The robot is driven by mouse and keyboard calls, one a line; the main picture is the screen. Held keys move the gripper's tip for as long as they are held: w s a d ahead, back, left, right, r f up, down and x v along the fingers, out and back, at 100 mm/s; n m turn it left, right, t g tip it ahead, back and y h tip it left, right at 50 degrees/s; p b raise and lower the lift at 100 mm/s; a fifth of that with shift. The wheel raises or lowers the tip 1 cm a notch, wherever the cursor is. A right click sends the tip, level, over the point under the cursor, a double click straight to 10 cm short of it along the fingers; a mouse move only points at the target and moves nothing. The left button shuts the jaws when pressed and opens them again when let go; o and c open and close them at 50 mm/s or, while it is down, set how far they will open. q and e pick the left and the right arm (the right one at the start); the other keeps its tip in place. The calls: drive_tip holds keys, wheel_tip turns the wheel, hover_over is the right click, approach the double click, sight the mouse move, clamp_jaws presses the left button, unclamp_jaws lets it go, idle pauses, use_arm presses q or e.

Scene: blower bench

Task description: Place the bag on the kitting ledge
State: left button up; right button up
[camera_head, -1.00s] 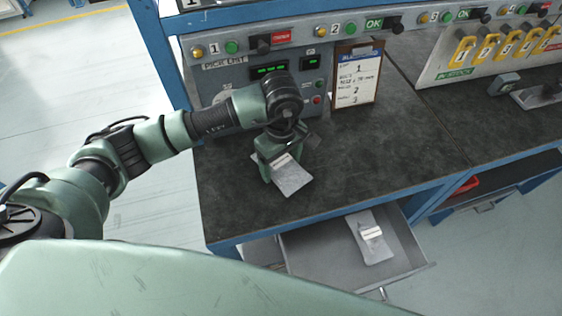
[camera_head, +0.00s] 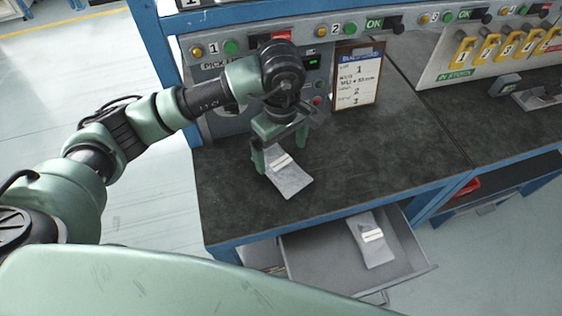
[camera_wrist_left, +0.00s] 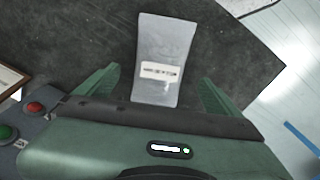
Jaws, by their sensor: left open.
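A grey flat bag (camera_head: 289,175) with a white label lies on the dark bench top near its front left corner. It also shows in the left wrist view (camera_wrist_left: 160,45), between and beyond the fingers. My left gripper (camera_head: 279,160) is open just above the bag's far end, its fingers apart on either side and not closed on it. A second grey bag (camera_head: 372,238) with a white label lies in the open drawer below. My right gripper is not in view. I cannot tell which surface is the kitting ledge.
The open drawer (camera_head: 320,262) juts out under the bench's blue front edge. A clipboard (camera_head: 357,75) stands against the back panel of buttons. Yellow tools (camera_head: 490,47) hang on a board at the right. The middle of the bench top (camera_head: 390,150) is clear.

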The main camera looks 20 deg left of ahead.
sight(281, 163)
use_arm(q)
wheel_tip(281, 163, up, 6)
drive_tip(key=shift+f+b, duration=0.1)
drive_tip(key=shift+b, duration=0.2)
idle(0.3)
